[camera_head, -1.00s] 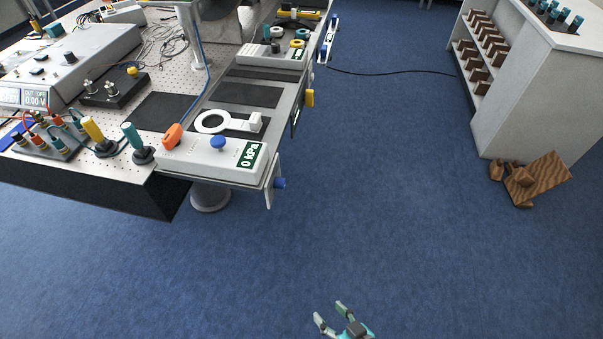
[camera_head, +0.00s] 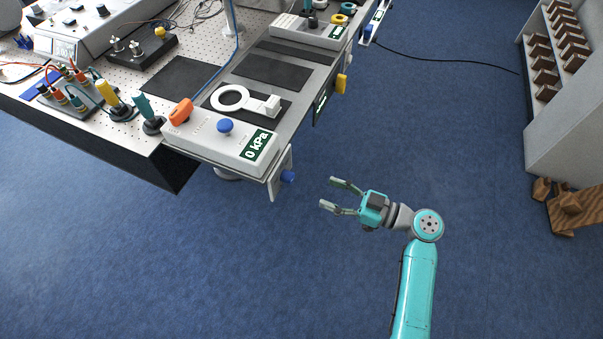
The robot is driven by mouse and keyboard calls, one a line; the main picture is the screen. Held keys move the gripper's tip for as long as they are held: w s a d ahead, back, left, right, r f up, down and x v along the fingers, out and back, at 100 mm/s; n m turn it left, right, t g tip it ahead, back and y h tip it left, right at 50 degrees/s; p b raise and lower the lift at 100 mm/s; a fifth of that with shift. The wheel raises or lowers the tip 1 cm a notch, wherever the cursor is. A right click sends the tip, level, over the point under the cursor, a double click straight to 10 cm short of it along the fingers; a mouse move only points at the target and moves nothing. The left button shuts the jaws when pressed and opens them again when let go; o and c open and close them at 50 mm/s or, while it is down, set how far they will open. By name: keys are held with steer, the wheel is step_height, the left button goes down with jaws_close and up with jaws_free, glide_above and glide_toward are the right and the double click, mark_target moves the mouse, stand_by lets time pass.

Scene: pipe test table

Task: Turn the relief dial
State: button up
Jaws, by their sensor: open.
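A white box with a green "0 kPa" display (camera_head: 256,144) sits at the near corner of the table. A round blue knob (camera_head: 226,126) stands on its top. Neither knob carries a readable label, so I cannot tell which is the relief dial.
An orange part (camera_head: 181,111) and a white ring-shaped piece (camera_head: 231,98) lie close to the top knob. A yellow knob (camera_head: 342,83) juts from the table's side. A wooden object (camera_head: 577,210) and a shelf unit (camera_head: 572,120) stand at right. Blue floor (camera_head: 240,280) is open in front.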

mark_target(288, 177)
steer(key=x, duration=1)
steer(key=shift+a, duration=0.3)
steer(key=shift+w, duration=0.1)
jaws_close()
